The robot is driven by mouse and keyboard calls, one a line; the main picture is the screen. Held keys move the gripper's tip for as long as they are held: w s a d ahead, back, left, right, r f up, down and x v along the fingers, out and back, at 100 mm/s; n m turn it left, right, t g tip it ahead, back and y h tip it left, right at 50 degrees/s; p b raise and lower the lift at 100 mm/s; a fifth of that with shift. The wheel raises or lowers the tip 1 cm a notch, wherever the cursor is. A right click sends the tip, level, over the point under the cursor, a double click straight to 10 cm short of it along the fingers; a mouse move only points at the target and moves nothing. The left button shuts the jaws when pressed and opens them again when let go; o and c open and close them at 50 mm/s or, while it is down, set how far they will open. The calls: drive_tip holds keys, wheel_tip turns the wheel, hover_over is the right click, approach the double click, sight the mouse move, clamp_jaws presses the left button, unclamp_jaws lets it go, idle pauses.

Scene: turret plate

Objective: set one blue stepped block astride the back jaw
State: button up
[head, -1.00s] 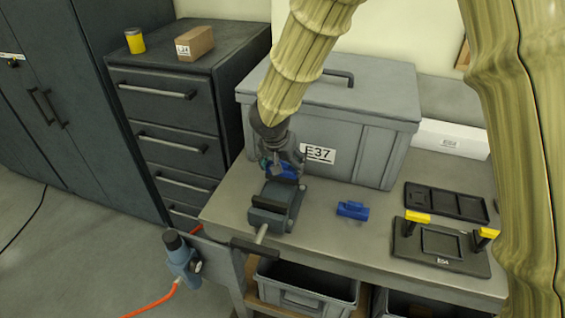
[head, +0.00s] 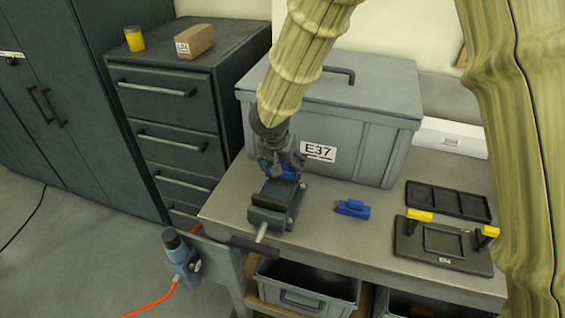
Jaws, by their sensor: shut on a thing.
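My gripper (head: 278,168) is shut on a blue stepped block (head: 281,173), directly at the back end of the vise, by its back jaw. The fingers hide part of the block, and I cannot tell whether the block touches or straddles the jaw. The vise (head: 272,215) is dark grey-blue with a dark front jaw and a handle bar, and stands at the left front of the bench. A second blue stepped block (head: 352,209) lies loose on the bench to the right of the vise.
A large grey lidded bin (head: 365,140) marked E37 stands close behind the gripper. A black tray (head: 447,200) and a black plate with yellow-topped posts (head: 442,246) lie at the right.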

drive_tip(key=shift+w+f+b, duration=0.1)
drive_tip(key=shift+f+b, duration=0.1)
drive_tip(key=shift+b, duration=0.6)
idle(0.9)
idle(0.6)
drive_tip(key=o, duration=1.1)
drive_tip(key=shift+d, duration=0.1)
drive_tip(key=shift+o, duration=0.2)
drive_tip(key=shift+r, duration=0.1)
drive_tip(key=v, duration=1.2)
